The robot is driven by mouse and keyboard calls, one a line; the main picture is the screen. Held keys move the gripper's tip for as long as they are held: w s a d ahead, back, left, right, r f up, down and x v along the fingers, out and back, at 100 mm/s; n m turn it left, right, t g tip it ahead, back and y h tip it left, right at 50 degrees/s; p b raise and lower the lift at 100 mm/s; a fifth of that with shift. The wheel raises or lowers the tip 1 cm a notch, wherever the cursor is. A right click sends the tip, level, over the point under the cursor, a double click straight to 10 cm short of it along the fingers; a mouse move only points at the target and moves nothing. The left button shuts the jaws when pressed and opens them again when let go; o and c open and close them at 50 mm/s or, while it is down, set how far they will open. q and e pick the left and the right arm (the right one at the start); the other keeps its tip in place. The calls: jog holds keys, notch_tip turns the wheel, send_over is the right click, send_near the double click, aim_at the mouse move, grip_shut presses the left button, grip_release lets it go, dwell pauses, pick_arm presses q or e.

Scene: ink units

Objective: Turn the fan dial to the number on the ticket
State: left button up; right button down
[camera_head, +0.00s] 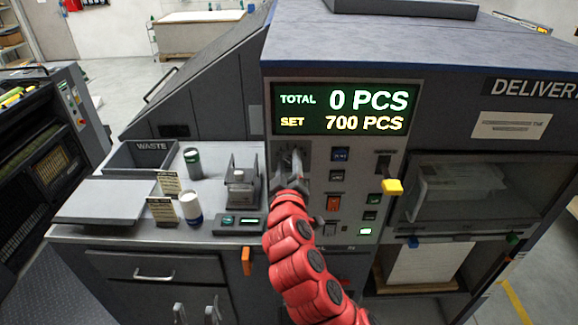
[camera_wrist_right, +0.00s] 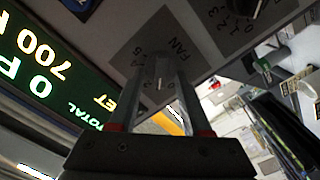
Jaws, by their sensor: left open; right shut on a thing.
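The fan dial (camera_wrist_right: 160,84) is between the fingers of my right gripper (camera_wrist_right: 160,92), which is shut on it. The printed FAN label (camera_wrist_right: 182,48) shows upside down beside it. The dial's setting is not legible. In the head view my right gripper (camera_head: 292,172) is at the left side of the control panel, below the display, and covers the dial. Two small printed cards stand on the side counter, a rear one (camera_head: 168,184) and a front one (camera_head: 162,211). Their print is too small to read, and I cannot tell which is the ticket. My left gripper is not in view.
The display (camera_head: 340,109) reads total 0 PCS, set 700 PCS. Panel buttons and a yellow-handled lever (camera_head: 393,187) lie right of my gripper. Another dial (camera_wrist_right: 240,8) is near the fan dial. The counter holds a waste bin (camera_head: 150,157) and two small cylinders.

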dwell(0.3)
jog(key=shift+c, duration=1.8)
grip_release()
jog(key=shift+s+f+b, duration=0.1)
jog(key=shift+s+b, duration=0.2)
jog(key=shift+s, duration=0.15)
jog(key=s+p, duration=1)
jog(key=s, duration=0.6)
jog(key=shift+s, duration=0.25)
